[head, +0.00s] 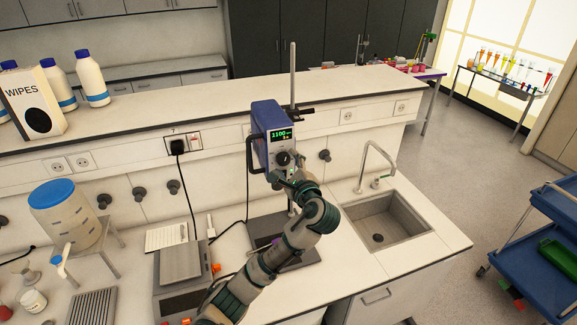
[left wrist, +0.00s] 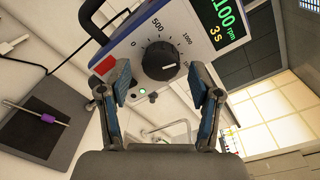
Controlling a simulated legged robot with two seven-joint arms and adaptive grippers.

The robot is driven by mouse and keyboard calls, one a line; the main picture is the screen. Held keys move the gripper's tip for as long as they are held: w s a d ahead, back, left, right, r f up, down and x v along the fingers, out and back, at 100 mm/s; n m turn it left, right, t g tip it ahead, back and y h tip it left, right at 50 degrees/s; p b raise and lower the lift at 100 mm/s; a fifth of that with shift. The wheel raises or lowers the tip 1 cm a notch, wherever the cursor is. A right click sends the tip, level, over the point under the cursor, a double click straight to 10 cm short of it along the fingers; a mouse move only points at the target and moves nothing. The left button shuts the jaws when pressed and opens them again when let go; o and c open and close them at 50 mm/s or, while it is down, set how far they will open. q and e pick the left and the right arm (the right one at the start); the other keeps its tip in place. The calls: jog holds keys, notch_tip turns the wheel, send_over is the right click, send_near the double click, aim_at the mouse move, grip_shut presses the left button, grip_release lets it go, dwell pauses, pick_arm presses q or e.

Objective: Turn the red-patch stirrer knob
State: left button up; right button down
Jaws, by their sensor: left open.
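The blue stirrer (head: 266,118) is mounted on an upright rod (head: 293,70) and its green display shows 1100. Its black knob (left wrist: 160,60) has a white pointer mark and a dial scale around it; the knob also shows in the head view (head: 283,158). A red patch (left wrist: 103,66) is on the panel left of the knob, partly behind a finger. My left gripper (left wrist: 155,77) is open and faces the panel, one finger on each side of the knob; I see no clear contact. It hides the stirrer's lower part in the head view. My right gripper is not in view.
A sink (head: 385,220) with a tap is right of my arm. A scale (head: 181,265), a blue-lidded container (head: 62,212) and a dark stirrer base plate (head: 265,232) are on the bench. A black cable hangs beside the stirrer. A WIPES box (head: 36,103) stands on the upper shelf.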

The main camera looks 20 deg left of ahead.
pick_arm(q)
jog(key=v, duration=1.2)
jog(key=shift+d, duration=0.2)
jog(key=shift+w+f, duration=0.1)
jog(key=shift+f, duration=0.05)
